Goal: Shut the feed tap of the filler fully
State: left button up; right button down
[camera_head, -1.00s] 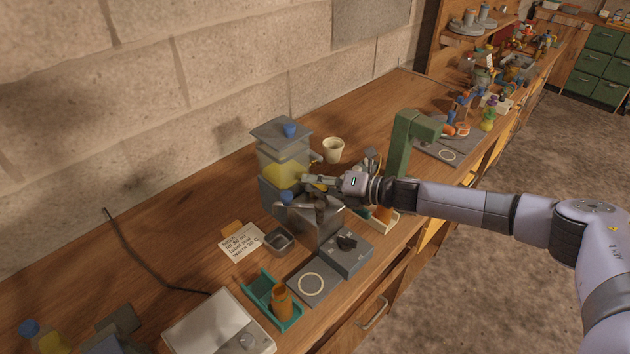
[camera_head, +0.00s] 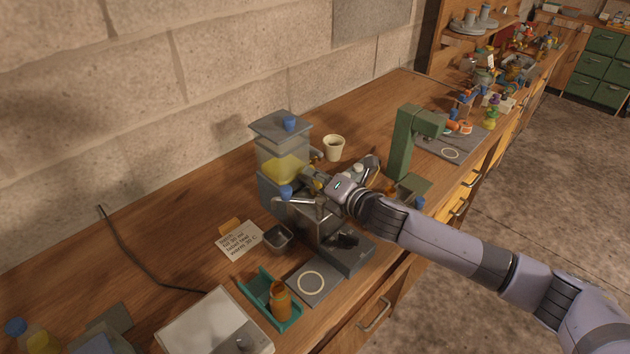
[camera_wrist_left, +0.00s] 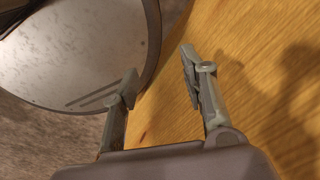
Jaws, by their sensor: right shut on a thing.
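The filler (camera_head: 282,160) is a grey stand on the bench with a clear hopper of yellow liquid and a grey lid with a blue knob. My right gripper (camera_head: 316,183) is at the hopper's right side, shut on what appears to be the feed tap (camera_head: 309,177). The gripper hides most of this part, so its exact angle cannot be told. A blue knob (camera_head: 285,192) shows at the filler's front, left of the gripper. In the left wrist view my left gripper (camera_wrist_left: 160,72) is open and empty, its fingers apart over a wooden surface.
A cream cup (camera_head: 333,148) stands behind the gripper. A green stand (camera_head: 403,140) rises to its right. In front are a dark grey box with a knob (camera_head: 347,249), a small grey cup (camera_head: 278,239), a note (camera_head: 239,241) and a teal tray (camera_head: 257,291) holding an amber bottle (camera_head: 280,299).

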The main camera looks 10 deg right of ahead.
jog(key=shift+m+t+h, duration=0.4)
jog(key=shift+m+h, duration=0.6)
jog(key=shift+h, duration=0.3)
jog(key=shift+f, duration=0.1)
jog(key=c, duration=1.6)
grip_release()
jog(key=shift+o, duration=0.2)
jog(key=v, duration=1.2)
